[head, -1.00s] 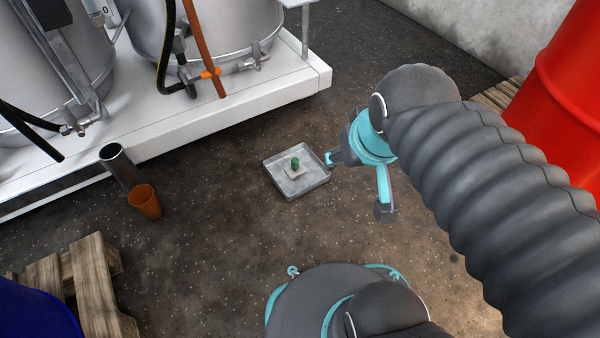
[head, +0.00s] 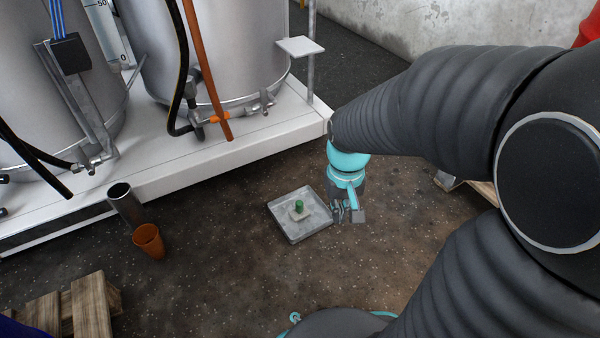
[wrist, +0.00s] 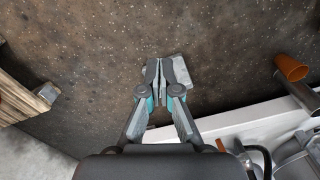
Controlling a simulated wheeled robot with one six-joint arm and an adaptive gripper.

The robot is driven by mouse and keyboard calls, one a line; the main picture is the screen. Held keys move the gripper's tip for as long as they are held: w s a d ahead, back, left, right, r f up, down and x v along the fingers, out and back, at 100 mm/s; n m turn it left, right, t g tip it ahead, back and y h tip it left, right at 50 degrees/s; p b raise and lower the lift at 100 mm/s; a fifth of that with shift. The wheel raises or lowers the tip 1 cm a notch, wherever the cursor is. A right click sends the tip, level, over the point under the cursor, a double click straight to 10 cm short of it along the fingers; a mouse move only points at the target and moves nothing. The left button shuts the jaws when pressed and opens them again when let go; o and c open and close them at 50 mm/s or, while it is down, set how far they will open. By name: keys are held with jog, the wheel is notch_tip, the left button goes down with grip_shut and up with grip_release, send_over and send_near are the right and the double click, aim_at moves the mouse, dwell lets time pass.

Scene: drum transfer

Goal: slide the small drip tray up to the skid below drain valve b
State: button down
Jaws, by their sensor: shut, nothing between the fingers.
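The small drip tray (head: 287,230) is a square grey metal tray lying flat on the dark floor. A small pale block with a green top (head: 299,208) sits in it. The white skid (head: 190,172) stands behind it, with bare floor between them. A drain valve (head: 262,103) juts from the right tank above the skid; its letter cannot be read. My gripper (head: 348,215) is shut and empty, low at the tray's right edge; I cannot tell whether it touches. In the wrist view the shut fingers (wrist: 157,68) cover most of the tray (wrist: 182,72).
A wooden pallet (head: 88,305) lies at the lower left. A black hose (head: 182,60) and an orange pipe (head: 205,70) hang over the skid. Floor around the tray is clear.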

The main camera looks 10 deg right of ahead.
jog(key=w+d+f+n+g+p, duration=0.1)
jog(key=w+f, duration=0.3)
jog(key=f, duration=0.6)
jog(key=w+f+n+g, duration=0.1)
jog(key=w+f, duration=0.3)
jog(key=f, duration=0.7)
jog(key=w+d+f+p, duration=0.1)
jog(key=w+f, duration=0.2)
jog(key=f, duration=0.7)
jog(key=w+f+n+t, duration=0.2)
jog(key=w, duration=0.5)
notch_tip(320, 180, down, 10)
jog(key=shift+w+r+b, duration=0.1)
jog(key=shift+w+b, duration=0.05)
jog(key=shift+b, duration=0.75)
jog(key=shift+w+a+r, duration=0.1)
jog(key=shift+w+a, duration=0.1)
jog(key=shift+w, duration=0.4)
jog(key=shift+w+a, duration=0.2)
jog(key=shift+w, duration=0.4)
jog(key=shift+w+a, duration=0.3)
jog(key=shift+w, duration=0.4)
